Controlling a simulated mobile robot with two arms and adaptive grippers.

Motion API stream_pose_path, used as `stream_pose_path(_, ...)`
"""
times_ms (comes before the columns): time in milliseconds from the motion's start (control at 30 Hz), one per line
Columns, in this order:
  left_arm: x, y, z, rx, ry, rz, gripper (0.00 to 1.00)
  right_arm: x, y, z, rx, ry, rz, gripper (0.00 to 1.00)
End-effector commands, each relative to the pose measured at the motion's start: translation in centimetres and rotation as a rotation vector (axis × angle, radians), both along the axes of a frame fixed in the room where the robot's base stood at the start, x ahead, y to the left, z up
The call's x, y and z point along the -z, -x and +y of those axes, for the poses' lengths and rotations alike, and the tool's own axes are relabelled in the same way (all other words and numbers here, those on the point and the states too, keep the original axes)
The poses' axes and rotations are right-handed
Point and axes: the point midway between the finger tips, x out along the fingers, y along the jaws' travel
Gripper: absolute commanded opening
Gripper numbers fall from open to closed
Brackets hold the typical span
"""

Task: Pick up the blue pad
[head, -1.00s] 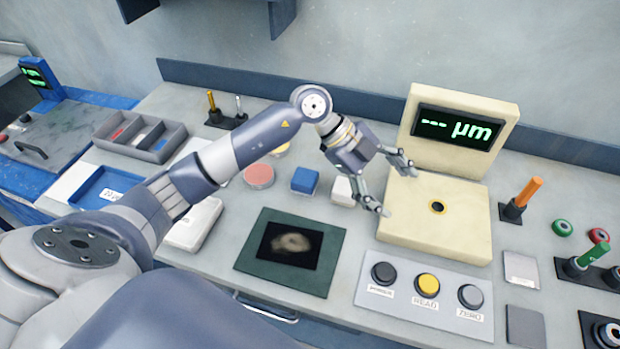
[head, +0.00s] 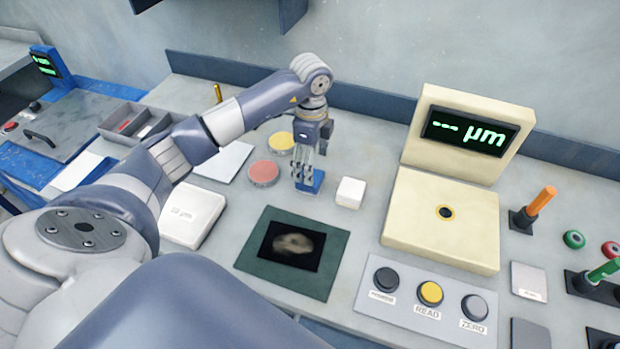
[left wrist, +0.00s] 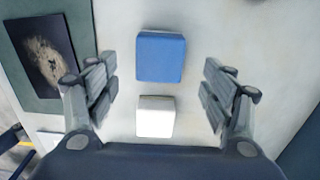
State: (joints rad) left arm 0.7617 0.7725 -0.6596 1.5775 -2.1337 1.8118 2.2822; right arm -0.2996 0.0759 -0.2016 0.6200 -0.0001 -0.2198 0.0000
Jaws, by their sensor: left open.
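The blue pad (head: 312,183) is a small square block on the pale bench, partly hidden behind my left gripper in the head view. In the left wrist view the blue pad (left wrist: 161,57) lies ahead of the space between the fingers, uncovered. My left gripper (head: 306,180) points down over the pad in the head view. In the left wrist view its fingers (left wrist: 160,85) are wide apart with nothing held between them. My right gripper is not in view.
A white block (head: 350,192) stands just right of the blue pad. Round red (head: 263,173) and yellow (head: 281,142) pads lie to its left and behind. A green mat (head: 255,270) lies in front. The cream gauge (head: 440,220) stands to the right.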

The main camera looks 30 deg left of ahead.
Motion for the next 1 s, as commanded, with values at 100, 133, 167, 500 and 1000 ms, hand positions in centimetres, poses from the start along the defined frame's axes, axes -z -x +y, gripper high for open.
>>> stream_pose_path(100, 1.1, 0.2, 0.1, 0.0, 0.001, 0.007, 0.75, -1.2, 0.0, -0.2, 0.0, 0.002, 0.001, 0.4)
stream_pose_path(133, 1.6, 0.2, 0.1, -0.001, 0.001, 0.007, 0.75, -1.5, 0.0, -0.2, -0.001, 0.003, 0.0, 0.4)
stream_pose_path(167, 2.0, 0.2, 0.2, 0.0, 0.001, 0.007, 0.75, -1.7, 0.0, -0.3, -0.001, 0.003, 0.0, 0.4)
stream_pose_path(500, 5.1, 0.1, 0.2, 0.002, 0.0, 0.002, 0.75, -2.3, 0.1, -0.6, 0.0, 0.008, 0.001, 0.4)
stream_pose_path(1000, 5.0, 0.1, 0.2, 0.002, 0.0, 0.001, 0.26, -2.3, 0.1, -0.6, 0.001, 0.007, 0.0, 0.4)
